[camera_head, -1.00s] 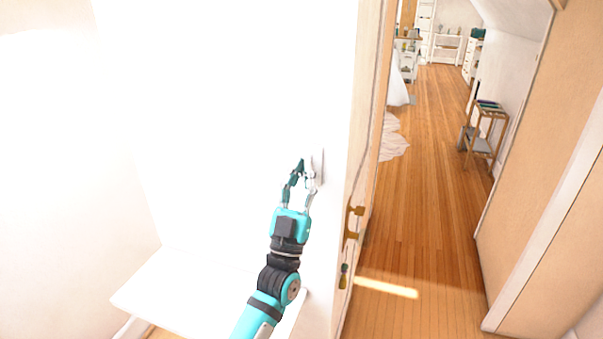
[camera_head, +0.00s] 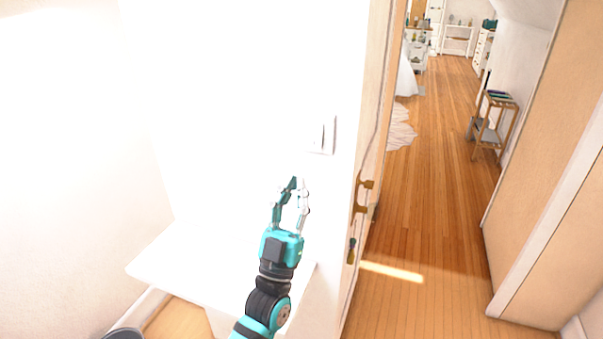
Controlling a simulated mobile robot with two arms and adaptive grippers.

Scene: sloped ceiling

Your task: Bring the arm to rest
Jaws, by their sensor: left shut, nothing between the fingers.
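My left gripper (camera_head: 293,184) is in the middle of the view, pointing up and away, in front of a bright white wall. Its fingertips are together with nothing between them. A pale wall switch (camera_head: 323,135) is on the wall above and to the right of the fingertips, and a clear gap shows between them. My left arm comes up from the bottom edge. My right gripper is not in view.
A white shelf or tabletop (camera_head: 190,266) lies below and left of the gripper. A door edge with brass handles (camera_head: 362,197) stands to the right. Beyond it a wooden floor (camera_head: 433,190) runs clear to a small wooden stand (camera_head: 493,122).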

